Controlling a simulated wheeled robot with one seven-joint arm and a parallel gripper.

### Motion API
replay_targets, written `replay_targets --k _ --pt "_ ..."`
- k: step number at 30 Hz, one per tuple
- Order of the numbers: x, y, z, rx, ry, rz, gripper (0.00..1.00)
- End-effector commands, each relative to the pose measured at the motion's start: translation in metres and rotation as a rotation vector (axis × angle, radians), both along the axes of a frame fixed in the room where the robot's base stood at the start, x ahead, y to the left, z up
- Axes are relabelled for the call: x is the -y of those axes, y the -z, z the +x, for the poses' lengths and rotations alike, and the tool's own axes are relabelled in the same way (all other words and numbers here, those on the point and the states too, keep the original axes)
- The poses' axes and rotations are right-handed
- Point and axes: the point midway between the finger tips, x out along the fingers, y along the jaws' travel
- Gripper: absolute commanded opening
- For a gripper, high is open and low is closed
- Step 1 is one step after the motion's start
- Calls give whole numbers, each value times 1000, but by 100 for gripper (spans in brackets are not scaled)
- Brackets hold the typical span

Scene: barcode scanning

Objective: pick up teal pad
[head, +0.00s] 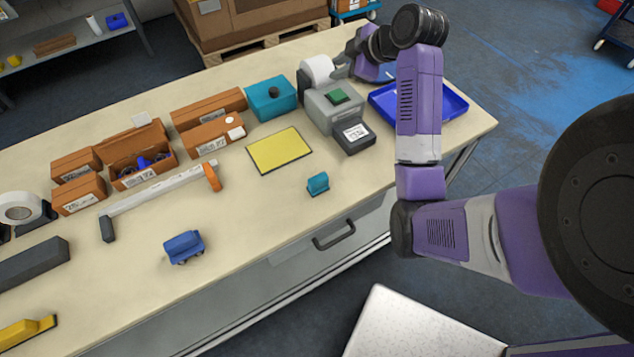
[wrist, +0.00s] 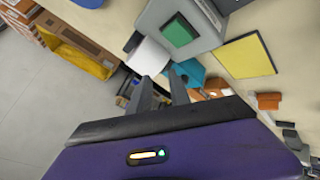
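A small teal block (head: 318,184), which looks like the teal pad, lies alone near the table's front edge, right of centre in the head view. I cannot make it out in the wrist view. My gripper (head: 343,68) is far from it, at the back right above the label printer (head: 328,108). In the wrist view, the two fingers of my gripper (wrist: 161,77) stand apart with nothing held between them. The printer's white roll (wrist: 148,57) shows just beyond the fingertips.
A teal box (head: 265,103) with a dark knob stands left of the printer, which bears a green square (head: 337,96). A yellow mat (head: 279,150) lies behind the teal block. A blue tray (head: 452,104) is at right. Table space around the block is clear.

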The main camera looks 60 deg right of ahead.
Motion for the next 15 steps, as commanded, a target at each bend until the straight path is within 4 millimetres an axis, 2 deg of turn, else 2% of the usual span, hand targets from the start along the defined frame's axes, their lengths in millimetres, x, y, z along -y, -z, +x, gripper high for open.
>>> replay_targets --k 1,3,5,9,12,15 --pt "-9 -1 13 4 -30 -6 35" --pt "-22 -12 38 22 -76 -26 47" --pt "-31 -29 61 55 -111 -50 47" --pt "-42 -87 106 151 -132 -121 47" --pt "-42 -130 127 222 -81 -150 47" --pt "-41 -167 139 301 15 -132 47"
